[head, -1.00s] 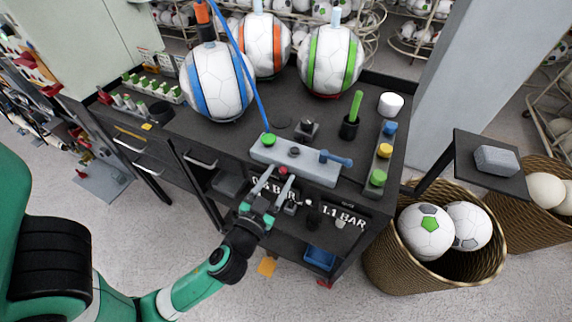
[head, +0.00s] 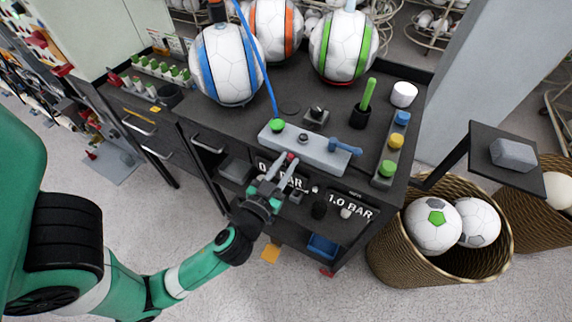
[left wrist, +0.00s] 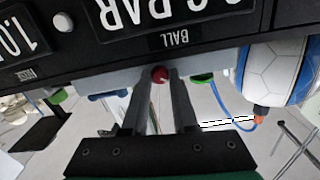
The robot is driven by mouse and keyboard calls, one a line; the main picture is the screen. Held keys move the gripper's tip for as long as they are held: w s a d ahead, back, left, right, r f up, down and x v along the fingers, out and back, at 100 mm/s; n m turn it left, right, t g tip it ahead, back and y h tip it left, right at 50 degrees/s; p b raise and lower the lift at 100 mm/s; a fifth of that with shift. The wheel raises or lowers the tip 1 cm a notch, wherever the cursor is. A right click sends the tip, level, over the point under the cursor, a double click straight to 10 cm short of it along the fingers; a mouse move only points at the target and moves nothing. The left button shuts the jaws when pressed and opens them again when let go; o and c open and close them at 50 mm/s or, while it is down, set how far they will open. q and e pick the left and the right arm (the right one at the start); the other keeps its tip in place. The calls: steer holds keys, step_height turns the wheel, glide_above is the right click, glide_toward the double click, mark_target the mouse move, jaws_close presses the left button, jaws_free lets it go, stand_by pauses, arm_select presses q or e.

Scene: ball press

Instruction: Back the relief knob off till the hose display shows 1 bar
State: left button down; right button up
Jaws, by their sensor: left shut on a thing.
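The red relief knob (head: 291,156) is on the front of the grey manifold (head: 325,158); it also shows in the left wrist view (left wrist: 160,75). My left gripper (head: 285,160) is shut on it, a fingertip on each side. The fingers also show in the left wrist view (left wrist: 160,85). The right-hand display (head: 350,206) on the bench front reads 1.0 BAR. It shows upside down and cut off in the left wrist view (left wrist: 22,38). The display labelled BALL (left wrist: 170,14) is partly hidden by my gripper in the head view. My right gripper is out of view.
A blue-handled lever (head: 345,147) sits at the manifold's right end. A blue hose (head: 258,62) rises from its left end beside the blue-striped ball (head: 228,65). Dark and pale knobs (head: 319,210) sit beside the right display. A wicker basket of balls (head: 400,262) stands at right.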

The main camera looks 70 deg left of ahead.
arm_select(q)
steer(key=shift+f+n+b, duration=0.3)
steer(key=shift+n+b, duration=0.2)
steer(key=shift+n, duration=0.1)
steer(key=shift+r+n, duration=0.15)
steer(key=shift+n, duration=0.25)
steer(key=shift+r, duration=0.15)
steer(key=c, duration=0.7)
jaws_free()
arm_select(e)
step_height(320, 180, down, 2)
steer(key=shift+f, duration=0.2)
arm_select(q)
steer(key=shift+d, duration=0.1)
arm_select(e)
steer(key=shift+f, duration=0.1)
